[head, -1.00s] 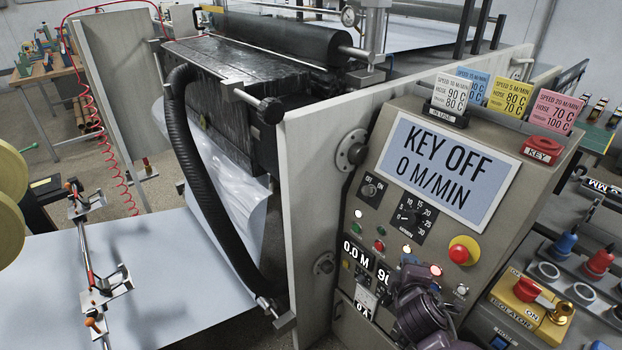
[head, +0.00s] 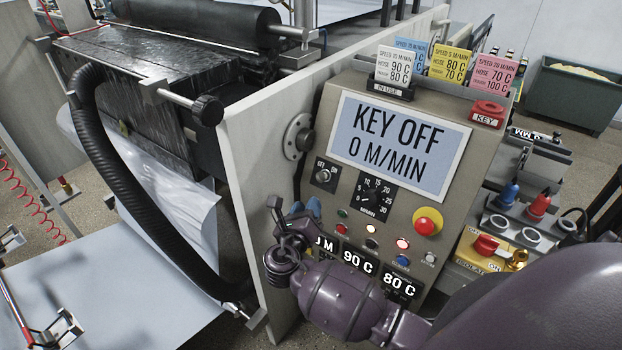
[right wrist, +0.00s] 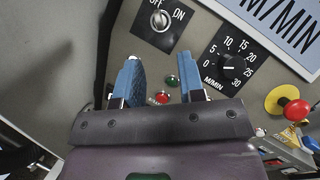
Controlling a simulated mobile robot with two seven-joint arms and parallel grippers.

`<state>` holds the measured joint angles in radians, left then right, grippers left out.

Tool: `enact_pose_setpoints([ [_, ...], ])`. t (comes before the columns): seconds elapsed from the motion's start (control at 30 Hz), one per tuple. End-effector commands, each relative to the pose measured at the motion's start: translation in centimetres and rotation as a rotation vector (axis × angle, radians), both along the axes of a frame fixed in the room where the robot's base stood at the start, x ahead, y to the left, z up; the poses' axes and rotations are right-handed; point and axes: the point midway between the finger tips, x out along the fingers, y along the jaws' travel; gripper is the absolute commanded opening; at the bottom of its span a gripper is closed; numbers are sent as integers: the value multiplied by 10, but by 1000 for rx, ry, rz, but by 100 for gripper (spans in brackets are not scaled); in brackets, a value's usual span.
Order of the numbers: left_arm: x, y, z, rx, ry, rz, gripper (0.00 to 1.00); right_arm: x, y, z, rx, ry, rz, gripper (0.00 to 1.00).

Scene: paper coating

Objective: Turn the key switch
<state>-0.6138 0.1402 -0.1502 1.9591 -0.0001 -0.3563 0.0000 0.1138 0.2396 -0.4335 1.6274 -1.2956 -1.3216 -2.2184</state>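The key switch (head: 323,175) is a small silver round switch on a dark OFF/ON plate, at the upper left of the console's lower controls. It also shows at the top of the right wrist view (right wrist: 159,19). The console display (head: 397,146) reads KEY OFF, 0 M/MIN. A red item labelled KEY (head: 487,114) sits on the console's top right. My right gripper (head: 306,206) is just below the switch plate; in the right wrist view (right wrist: 158,75) its blue fingers are apart with nothing between them. My left gripper is out of view.
A speed dial (head: 371,194) sits right of the switch, with indicator lights below. A red-and-yellow stop button (head: 427,221) is further right. The machine's side panel (head: 254,160) stands left of the console. A yellow isolator box (head: 476,250) is at lower right.

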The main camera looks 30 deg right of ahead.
Motion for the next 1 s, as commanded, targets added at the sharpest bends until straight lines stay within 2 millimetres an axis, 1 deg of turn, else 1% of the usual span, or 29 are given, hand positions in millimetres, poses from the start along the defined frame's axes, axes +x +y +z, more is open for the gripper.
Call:
enact_pose_setpoints([
  [0.13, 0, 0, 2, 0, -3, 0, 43, 3, -2, 0, -25, 28, 1, 36],
  [0.23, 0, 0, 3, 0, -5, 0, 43, 9, -9, 1, -26, 29, 2, 36],
  [0.37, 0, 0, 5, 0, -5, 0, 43, 21, -23, 1, -26, 28, 0, 36],
  [0.5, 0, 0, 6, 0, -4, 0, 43, 37, -42, 1, -24, 28, 0, 36],
  [0.7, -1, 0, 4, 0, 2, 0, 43, 58, -65, 1, -23, 27, 2, 36],
  [0.83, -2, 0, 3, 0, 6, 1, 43, 66, -74, 0, -22, 27, 2, 36],
  [1.0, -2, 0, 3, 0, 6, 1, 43, 72, -80, 0, -20, 26, 3, 36],
])
